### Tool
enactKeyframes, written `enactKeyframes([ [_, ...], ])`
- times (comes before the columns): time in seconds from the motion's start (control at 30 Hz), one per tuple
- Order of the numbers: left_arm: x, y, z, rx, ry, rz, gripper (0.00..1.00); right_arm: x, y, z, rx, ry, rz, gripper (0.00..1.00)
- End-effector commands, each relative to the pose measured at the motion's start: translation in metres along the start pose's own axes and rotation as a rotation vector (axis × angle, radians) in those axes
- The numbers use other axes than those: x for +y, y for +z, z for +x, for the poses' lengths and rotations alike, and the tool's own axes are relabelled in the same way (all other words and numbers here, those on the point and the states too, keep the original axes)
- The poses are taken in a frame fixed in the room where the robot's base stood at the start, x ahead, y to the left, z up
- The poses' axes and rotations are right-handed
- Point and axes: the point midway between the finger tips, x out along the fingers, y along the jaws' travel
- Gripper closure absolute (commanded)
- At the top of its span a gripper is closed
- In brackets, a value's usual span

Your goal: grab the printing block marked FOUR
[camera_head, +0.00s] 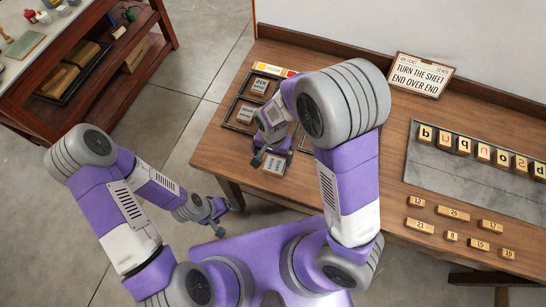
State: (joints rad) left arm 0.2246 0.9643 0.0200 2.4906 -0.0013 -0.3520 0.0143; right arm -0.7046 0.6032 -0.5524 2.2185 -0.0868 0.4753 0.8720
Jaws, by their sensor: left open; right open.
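Several small printing blocks with word labels lie at the left end of the wooden table, in and around a dark divided frame (226,122). An upper block (259,86) seems to read SIX, turned upside down. Another block (246,114) lies below it, and a third block (275,164) lies near the table's front edge. The lettering on these two is too small to read, so I cannot tell which is FOUR. My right gripper (271,156) is open just above the third block, partly covering the frame. My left gripper (216,215) is open and empty, off the table's front-left edge.
A sign (421,78) reading TURN THE SHEET END OVER END stands at the table's back. A grey tray (440,178) with a row of letter blocks is at right, with several numbered blocks (453,213) before it. A shelf unit (105,90) stands at upper left.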

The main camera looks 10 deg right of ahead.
Motion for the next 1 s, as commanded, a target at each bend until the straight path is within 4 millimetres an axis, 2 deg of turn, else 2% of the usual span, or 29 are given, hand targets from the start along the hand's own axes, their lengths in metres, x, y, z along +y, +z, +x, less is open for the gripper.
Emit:
enactKeyframes([
  [0.3,-0.006,0.000,0.016,-0.001,0.000,-0.001,0.16,0.007,-0.003,0.047,-0.002,0.002,0.001,0.00],
  [0.4,-0.007,-0.001,0.019,0.000,0.000,0.000,0.16,0.006,-0.003,0.057,-0.001,0.000,0.000,0.00],
  [0.7,-0.007,-0.001,0.019,0.000,0.000,0.000,0.16,0.006,-0.003,0.059,0.000,-0.002,-0.001,0.00],
  [1.0,-0.007,-0.001,0.019,0.000,0.000,0.000,0.16,0.006,-0.003,0.059,0.000,-0.002,-0.001,0.46],
])
